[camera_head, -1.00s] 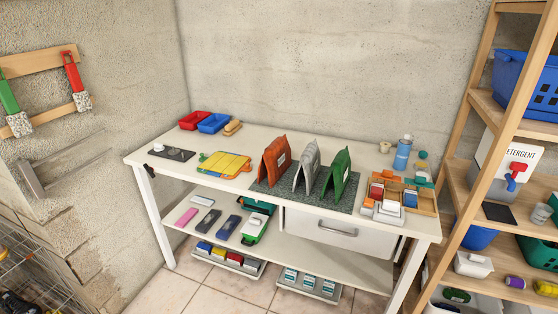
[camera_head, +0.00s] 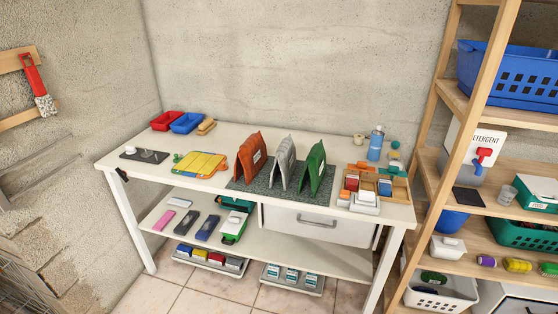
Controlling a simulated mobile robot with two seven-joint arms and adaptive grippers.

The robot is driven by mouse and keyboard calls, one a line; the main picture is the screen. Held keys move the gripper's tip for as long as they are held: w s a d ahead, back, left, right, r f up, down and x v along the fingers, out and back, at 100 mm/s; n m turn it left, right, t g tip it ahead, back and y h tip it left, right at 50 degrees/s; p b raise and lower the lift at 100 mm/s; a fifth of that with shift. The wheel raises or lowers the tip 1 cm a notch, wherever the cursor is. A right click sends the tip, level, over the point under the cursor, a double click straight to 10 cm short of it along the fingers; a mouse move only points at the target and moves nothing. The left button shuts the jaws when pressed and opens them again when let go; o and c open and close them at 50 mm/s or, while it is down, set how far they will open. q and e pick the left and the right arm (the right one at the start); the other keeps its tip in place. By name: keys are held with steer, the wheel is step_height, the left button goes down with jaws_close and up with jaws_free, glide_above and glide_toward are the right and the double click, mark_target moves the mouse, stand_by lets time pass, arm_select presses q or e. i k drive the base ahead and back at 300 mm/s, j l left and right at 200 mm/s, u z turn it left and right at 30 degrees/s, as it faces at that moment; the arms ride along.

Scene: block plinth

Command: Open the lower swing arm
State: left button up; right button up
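Grey flat bars (camera_head: 42,165) are fixed low on the left wall, below a wooden rail. They look like swing arms lying near the wall, but I cannot tell the upper from the lower or how far either is opened. The left picture edge cuts them off. Neither of my grippers is in view.
A white table (camera_head: 120,166) stands against the back wall, with folders, trays and boxes on it and a shelf below. A wooden shelf rack (camera_head: 445,108) with baskets stands at right. A red-handled brush (camera_head: 38,84) hangs on the left wall. Tiled floor (camera_head: 165,292) shows in front.

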mark_target(81, 155)
steer(key=k+u, duration=0.1)
steer(key=u, duration=1.4)
